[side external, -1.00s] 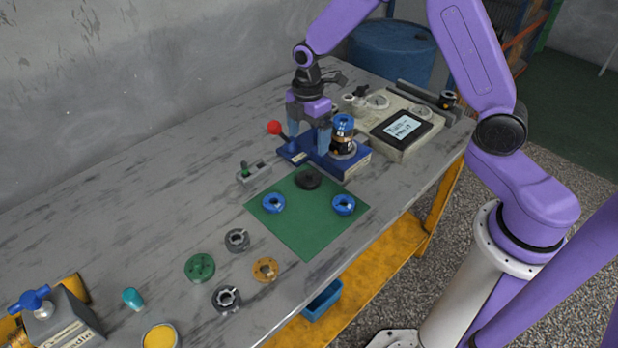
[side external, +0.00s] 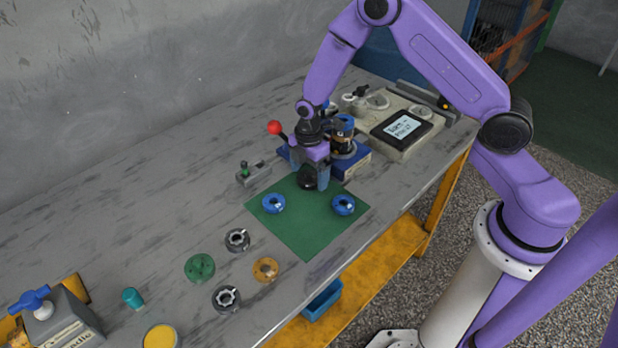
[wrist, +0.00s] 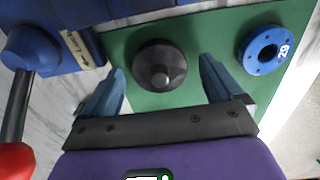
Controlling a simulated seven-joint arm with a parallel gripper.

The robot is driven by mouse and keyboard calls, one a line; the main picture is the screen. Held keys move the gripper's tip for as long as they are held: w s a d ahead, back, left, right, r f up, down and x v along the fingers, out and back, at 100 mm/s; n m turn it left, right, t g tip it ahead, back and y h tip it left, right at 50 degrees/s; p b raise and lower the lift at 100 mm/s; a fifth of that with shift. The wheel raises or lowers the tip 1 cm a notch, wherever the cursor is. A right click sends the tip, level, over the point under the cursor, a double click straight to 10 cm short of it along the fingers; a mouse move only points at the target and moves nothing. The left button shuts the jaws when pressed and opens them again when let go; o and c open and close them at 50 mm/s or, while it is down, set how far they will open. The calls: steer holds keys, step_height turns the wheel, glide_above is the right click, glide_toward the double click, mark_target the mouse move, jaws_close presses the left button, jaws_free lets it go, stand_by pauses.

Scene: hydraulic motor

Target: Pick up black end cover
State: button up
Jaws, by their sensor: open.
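The black end cover (wrist: 160,66) is a dark round disc with a central knob. It lies on the green mat (wrist: 122,45) near the mat's back corner. In the side view the end cover (side external: 307,181) shows just by my gripper (side external: 312,180), partly hidden by it. In the wrist view my gripper (wrist: 162,82) is open and empty. Its two blue-grey fingers are spread to the left and right of the cover, with a gap on each side.
Blue rings (side external: 273,204) and (side external: 344,205) lie on the mat; one also shows right of the cover (wrist: 263,50). The blue fixture (side external: 352,162) with a red-knobbed lever (side external: 274,128) stands close behind. Several loose parts lie at the front left. The mat's front is clear.

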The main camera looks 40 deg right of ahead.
steer(key=shift+f, duration=0.3)
steer(key=shift+c, duration=0.2)
steer(key=c, duration=1.2)
steer(key=shift+r, duration=0.1)
